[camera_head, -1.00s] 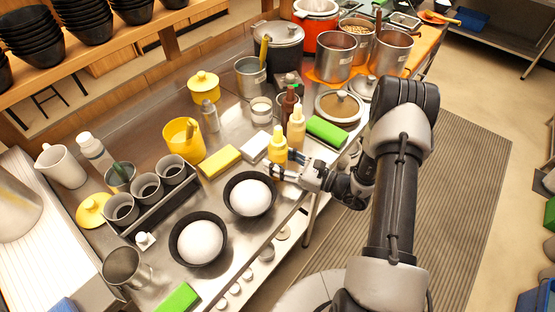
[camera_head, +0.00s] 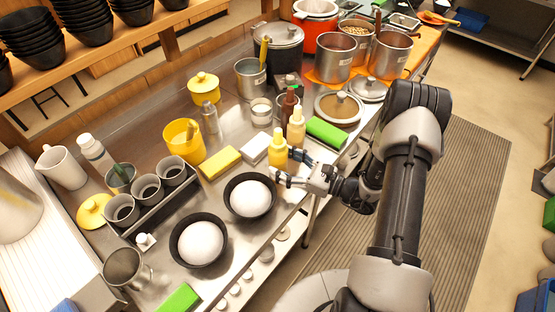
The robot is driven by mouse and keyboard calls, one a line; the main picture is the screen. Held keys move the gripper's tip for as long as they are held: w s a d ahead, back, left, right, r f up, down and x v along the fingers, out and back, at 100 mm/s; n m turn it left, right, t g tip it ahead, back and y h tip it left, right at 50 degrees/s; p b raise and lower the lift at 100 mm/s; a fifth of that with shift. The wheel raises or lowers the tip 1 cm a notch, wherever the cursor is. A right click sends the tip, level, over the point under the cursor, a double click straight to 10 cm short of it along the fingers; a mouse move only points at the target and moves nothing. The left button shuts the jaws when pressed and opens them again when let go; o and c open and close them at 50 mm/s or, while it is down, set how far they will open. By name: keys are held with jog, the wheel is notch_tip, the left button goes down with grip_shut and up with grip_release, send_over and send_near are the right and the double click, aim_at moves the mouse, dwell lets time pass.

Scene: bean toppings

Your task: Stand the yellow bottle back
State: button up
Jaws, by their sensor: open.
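The yellow bottle (camera_head: 278,150) stands upright on the steel counter, just behind the right black bowl. A paler yellow bottle (camera_head: 296,127) stands upright beside it to the right. My gripper (camera_head: 283,164) is open, with its fingers pointing left, just in front of and to the right of the yellow bottle. The fingers look apart from the bottle, though the exact gap is hard to tell from this angle.
Two black bowls with white contents, the right one (camera_head: 249,197) near my gripper, sit at the front edge. A white block (camera_head: 255,149), a green block (camera_head: 327,132) and a brown bottle (camera_head: 288,106) stand close around the bottles.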

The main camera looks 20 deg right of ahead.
jog(key=p+v, duration=0.1)
jog(key=v, duration=0.8)
jog(key=shift+s+d, duration=0.1)
jog(key=shift+d, duration=0.05)
jog(key=shift+s+r, duration=0.1)
jog(key=shift+r, duration=0.15)
jog(key=s+a+r+n+g+h, duration=0.1)
jog(key=s+a+r+n+g, duration=0.3)
jog(key=a+r+n+g, duration=0.3)
jog(key=s+a+r+n+g+h, duration=0.1)
jog(key=s+a+r+n+g, duration=0.4)
jog(key=r+n, duration=0.3)
jog(key=s+d+r+n+t+h, duration=0.3)
jog(key=s+r+n+t+h, duration=0.1)
jog(key=s+r+n+h, duration=0.6)
jog(key=shift+s+d+r+n+t+h, duration=0.25)
jog(key=shift+r+n+t+h, duration=0.1)
jog(key=shift+n+h, duration=0.35)
